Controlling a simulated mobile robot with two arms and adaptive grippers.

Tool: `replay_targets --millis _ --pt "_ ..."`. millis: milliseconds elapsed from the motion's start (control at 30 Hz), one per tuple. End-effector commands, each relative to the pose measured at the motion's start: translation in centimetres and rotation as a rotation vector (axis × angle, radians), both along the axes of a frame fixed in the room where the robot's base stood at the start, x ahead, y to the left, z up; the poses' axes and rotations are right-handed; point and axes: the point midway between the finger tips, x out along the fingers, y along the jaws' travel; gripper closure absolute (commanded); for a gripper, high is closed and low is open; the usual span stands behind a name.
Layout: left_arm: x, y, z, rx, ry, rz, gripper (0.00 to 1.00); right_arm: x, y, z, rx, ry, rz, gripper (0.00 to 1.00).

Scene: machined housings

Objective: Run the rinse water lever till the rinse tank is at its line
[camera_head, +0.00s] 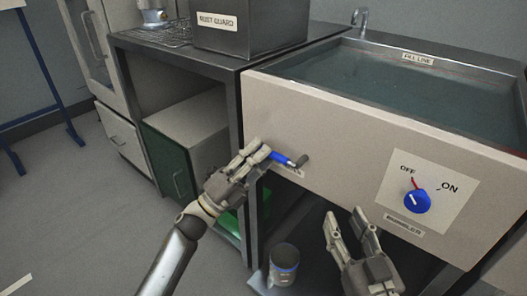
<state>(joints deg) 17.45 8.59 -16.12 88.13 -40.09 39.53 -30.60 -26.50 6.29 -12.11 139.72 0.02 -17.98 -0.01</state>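The rinse tank (330,117) is a wide beige basin on the right, holding dark teal water (410,90). A FILL LINE label (418,59) is on its far inner wall; the water surface lies below the label, by how much is hard to tell. The rinse water lever (283,158) has a blue handle and a grey pivot on the tank's front; its label is partly covered. My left gripper (260,153) is at the handle's left end, its fingers close together around it. My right gripper (345,215) is open and empty, below the tank's front.
A blue BUBBLER knob (417,201) on the front panel has its red mark toward OFF. A tap (362,20) stands behind the tank. A RUST GUARD box (243,36) sits on the bench to the left. A grey canister (284,262) stands low under the tank.

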Motion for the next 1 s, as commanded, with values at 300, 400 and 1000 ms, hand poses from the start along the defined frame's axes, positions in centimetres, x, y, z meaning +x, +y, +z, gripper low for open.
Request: replay_targets --millis 300,400,1000 --pt "-3.4 4.6 -3.9 0.004 0.006 0.002 0.75 0.0 0.0 0.0 0.000 -0.001 0.000 0.60" --pt "-4.3 5.7 -4.8 0.002 0.005 0.000 0.75 0.0 0.0 0.0 0.000 -0.001 0.000 0.60" --pt "-5.4 7.2 -5.9 0.001 0.002 0.000 0.75 0.0 0.0 0.1 0.000 -0.001 0.000 0.60"
